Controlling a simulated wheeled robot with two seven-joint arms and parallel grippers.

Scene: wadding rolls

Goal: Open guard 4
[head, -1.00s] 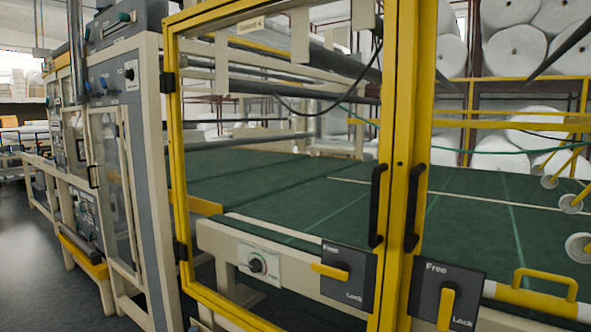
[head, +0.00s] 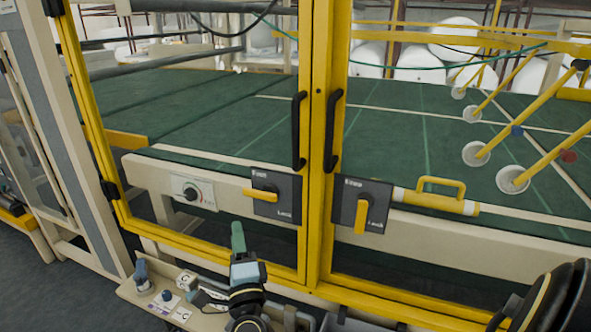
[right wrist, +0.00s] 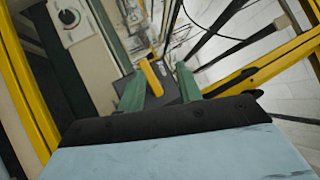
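The guard (head: 90,140) with a yellow frame and clear pane is at the left and looks closed; its "4" label shows only in the earlier head view. Its black pull handle (head: 299,131) is upright on the right edge. Below is a dark Free/Lock plate (head: 290,188) with a yellow lever (head: 260,195) lying about level. My right gripper (head: 238,237), with green fingers, is below and in front of this plate. In the right wrist view its fingers (right wrist: 159,88) are apart, with the yellow lever (right wrist: 151,76) beyond them, seemingly not touched. My left gripper is not in view.
A second plate with an upright yellow lever (head: 361,216) and another black handle (head: 333,131) are on the right panel. A dial (head: 189,191) sits left of the first plate. A control panel with knobs (head: 160,296) juts out at bottom left. Green bed (head: 400,130) lies behind the guards.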

